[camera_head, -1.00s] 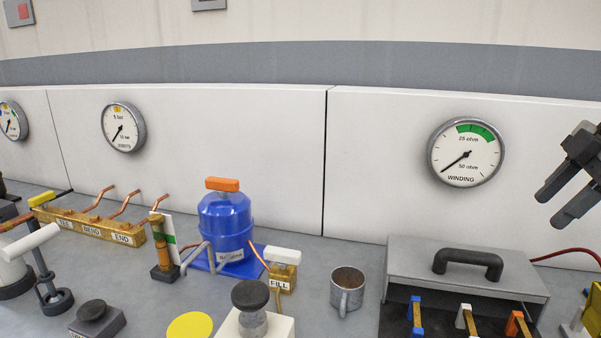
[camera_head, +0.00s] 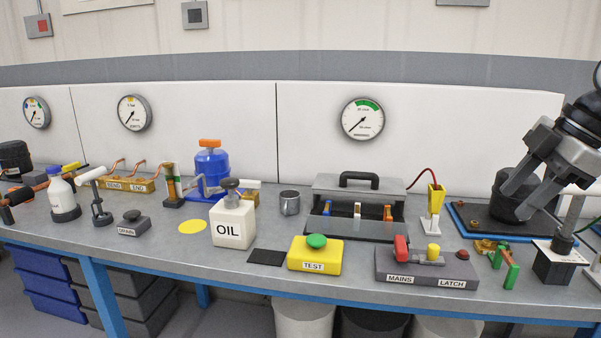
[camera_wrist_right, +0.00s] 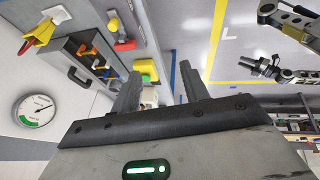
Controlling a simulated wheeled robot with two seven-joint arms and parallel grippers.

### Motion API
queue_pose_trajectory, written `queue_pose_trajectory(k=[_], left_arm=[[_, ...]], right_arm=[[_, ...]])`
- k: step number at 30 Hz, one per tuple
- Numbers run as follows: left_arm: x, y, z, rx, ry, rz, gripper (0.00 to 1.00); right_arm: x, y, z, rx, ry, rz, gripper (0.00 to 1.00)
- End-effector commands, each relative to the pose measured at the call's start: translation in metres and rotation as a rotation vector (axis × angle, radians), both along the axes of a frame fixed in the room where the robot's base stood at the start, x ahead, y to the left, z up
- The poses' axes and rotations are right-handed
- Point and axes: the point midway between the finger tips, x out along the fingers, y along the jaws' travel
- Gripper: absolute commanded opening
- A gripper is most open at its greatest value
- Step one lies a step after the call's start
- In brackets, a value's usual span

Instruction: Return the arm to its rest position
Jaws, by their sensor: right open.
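My right gripper (camera_head: 518,200) comes in from the right edge in the head view, fingers apart. It overlaps a black cylinder (camera_head: 510,203) on a blue-edged dark mat in that view. In the right wrist view my right gripper (camera_wrist_right: 158,95) is open with nothing between its fingers, and the bench lies beyond them. My left arm does not show in the head view. A dark jointed arm end (camera_wrist_right: 268,68), apparently my left gripper, shows at the upper right of the wrist view, too small to tell its jaws.
The bench holds a white OIL bottle (camera_head: 233,222), yellow TEST box (camera_head: 315,256), MAINS/LATCH box (camera_head: 426,270), open grey case (camera_head: 325,190), metal mug (camera_head: 289,203) and blue canister (camera_head: 211,165). A post on a dark block (camera_head: 553,262) stands at the right.

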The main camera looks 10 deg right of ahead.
Motion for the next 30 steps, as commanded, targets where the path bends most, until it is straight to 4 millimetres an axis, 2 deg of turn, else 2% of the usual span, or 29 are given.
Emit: queue_pose_trajectory(k=[5, 11, 17, 20, 23, 24, 25, 27, 30], left_arm=[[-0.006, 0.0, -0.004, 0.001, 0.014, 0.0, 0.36], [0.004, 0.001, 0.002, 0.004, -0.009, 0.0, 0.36], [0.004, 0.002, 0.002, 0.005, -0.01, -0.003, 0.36], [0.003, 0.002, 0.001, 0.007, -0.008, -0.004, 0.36], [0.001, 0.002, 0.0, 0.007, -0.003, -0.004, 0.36], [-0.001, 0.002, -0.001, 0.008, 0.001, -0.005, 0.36], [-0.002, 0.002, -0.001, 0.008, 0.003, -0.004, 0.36], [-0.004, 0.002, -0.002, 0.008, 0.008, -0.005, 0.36], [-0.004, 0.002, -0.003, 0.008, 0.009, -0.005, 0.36]], right_arm=[[0.02, 0.014, -0.032, -0.003, 0.01, -0.034, 0.45], [0.043, 0.035, -0.079, -0.001, 0.01, -0.089, 0.45], [0.063, 0.066, -0.147, 0.015, 0.003, -0.157, 0.45], [0.069, 0.092, -0.198, 0.04, -0.008, -0.203, 0.45], [0.064, 0.129, -0.261, 0.09, -0.029, -0.267, 0.45], [0.057, 0.146, -0.287, 0.119, -0.04, -0.3, 0.45], [0.051, 0.158, -0.305, 0.143, -0.051, -0.325, 0.45], [0.033, 0.185, -0.341, 0.201, -0.074, -0.388, 0.45], [-0.001, 0.219, -0.381, 0.295, -0.11, -0.487, 0.45]])
